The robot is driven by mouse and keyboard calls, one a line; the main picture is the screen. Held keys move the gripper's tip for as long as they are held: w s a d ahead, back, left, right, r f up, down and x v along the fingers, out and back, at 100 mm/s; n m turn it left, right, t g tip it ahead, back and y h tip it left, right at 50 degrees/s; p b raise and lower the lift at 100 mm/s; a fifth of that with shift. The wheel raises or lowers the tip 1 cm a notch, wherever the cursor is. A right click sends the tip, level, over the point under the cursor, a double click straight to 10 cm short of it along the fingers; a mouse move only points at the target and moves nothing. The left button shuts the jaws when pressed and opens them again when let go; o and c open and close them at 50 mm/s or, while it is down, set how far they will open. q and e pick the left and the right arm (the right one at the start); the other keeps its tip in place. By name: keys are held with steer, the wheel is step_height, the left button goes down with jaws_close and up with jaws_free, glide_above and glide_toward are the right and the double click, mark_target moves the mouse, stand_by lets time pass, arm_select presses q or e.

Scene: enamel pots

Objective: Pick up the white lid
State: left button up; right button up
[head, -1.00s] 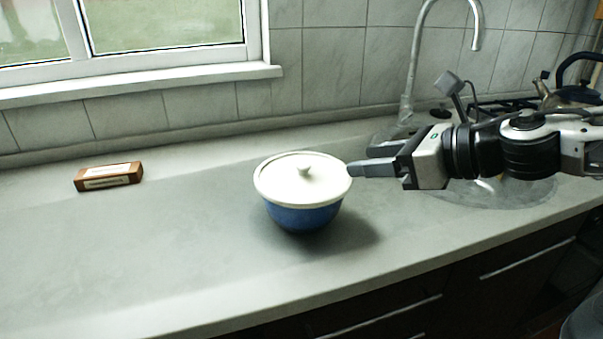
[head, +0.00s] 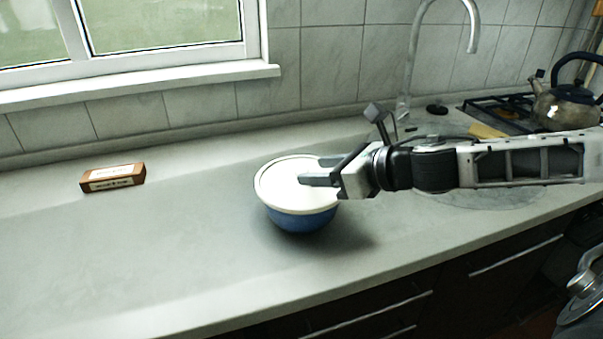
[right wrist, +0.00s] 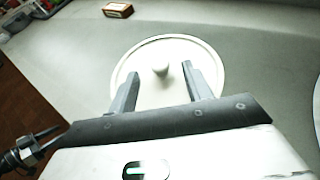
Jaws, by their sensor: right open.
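The white lid (head: 281,188) sits on a blue pot (head: 299,221) in the middle of the counter. My right gripper (head: 312,170) is open over the right part of the lid and hides its knob in the head view. In the right wrist view the lid (right wrist: 206,53) lies under the open fingers (right wrist: 160,72). The lid's knob (right wrist: 160,69) shows between the two fingertips, with space on both sides. Contact with the lid cannot be told. My left gripper is not in view.
A brown box with a pale label (head: 113,177) lies on the counter at the left. A faucet (head: 409,70) and sink are at the right, with a kettle (head: 566,105) behind.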

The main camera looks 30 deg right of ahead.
mark_target(302, 170)
steer(key=shift+w+a+f+p, duration=0.1)
steer(key=shift+w+a+p, duration=0.05)
steer(key=shift+w+p, duration=0.4)
steer(key=shift+w+a+p, duration=0.15)
steer(key=shift+w+p, duration=0.25)
steer(key=shift+p, duration=0.1)
steer(key=shift+w+a+f, duration=0.25)
steer(key=shift+w+f, duration=0.15)
steer(key=shift+f, duration=0.1)
jaws_close()
